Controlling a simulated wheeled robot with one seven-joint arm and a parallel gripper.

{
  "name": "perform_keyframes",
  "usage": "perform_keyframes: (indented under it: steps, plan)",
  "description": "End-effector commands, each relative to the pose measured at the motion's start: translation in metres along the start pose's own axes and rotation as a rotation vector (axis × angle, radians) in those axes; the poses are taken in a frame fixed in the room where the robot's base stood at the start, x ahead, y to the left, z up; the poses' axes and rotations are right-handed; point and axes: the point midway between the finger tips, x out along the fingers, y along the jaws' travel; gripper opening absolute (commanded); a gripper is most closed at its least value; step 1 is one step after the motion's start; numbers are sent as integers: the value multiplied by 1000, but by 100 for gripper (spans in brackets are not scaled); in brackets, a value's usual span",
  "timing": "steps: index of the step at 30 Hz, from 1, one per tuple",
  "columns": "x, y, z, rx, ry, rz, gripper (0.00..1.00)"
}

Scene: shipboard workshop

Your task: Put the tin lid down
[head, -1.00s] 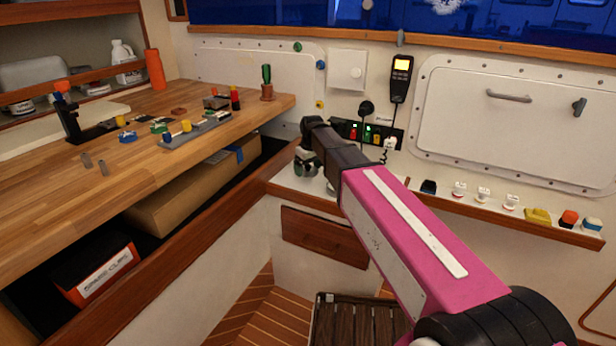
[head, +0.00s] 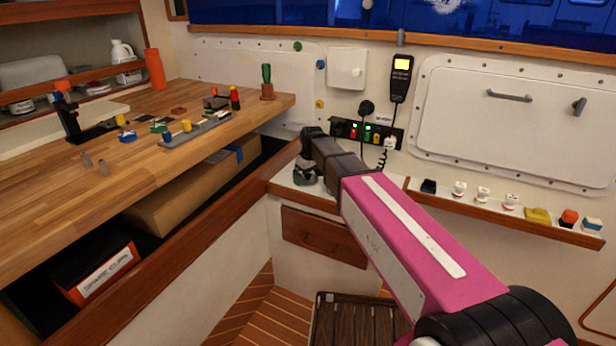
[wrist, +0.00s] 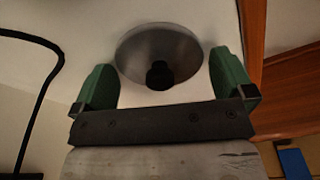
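The tin lid (wrist: 158,50) is a grey metal disc with a black knob, seen in the wrist view on a white surface. My gripper (wrist: 160,80) has its two green fingers spread wide, one on each side of the black knob. Clear gaps show between the fingers and the knob, so nothing is clamped. In the head view my gripper (head: 306,176) is low over the white counter (head: 286,181) at the end of the workbench. The lid cannot be made out there, behind my wrist.
A wooden edge (wrist: 252,35) runs close to the right finger in the wrist view, and a black cable (wrist: 50,90) hangs at left. In the head view, a switch panel (head: 385,134) and a handset (head: 400,78) are on the wall behind. The workbench (head: 70,210) has small parts towards its back.

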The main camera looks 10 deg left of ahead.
Motion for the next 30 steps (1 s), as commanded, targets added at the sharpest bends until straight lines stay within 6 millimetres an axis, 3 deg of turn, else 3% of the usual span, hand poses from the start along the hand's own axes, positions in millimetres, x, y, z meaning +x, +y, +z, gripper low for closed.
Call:
perform_keyframes:
  steps: [8,21,30]
  plan:
    - [-25,0,0,0,2,1,100]
    - [-99,0,0,0,2,1,100]
    - [-121,0,0,0,0,0,100]
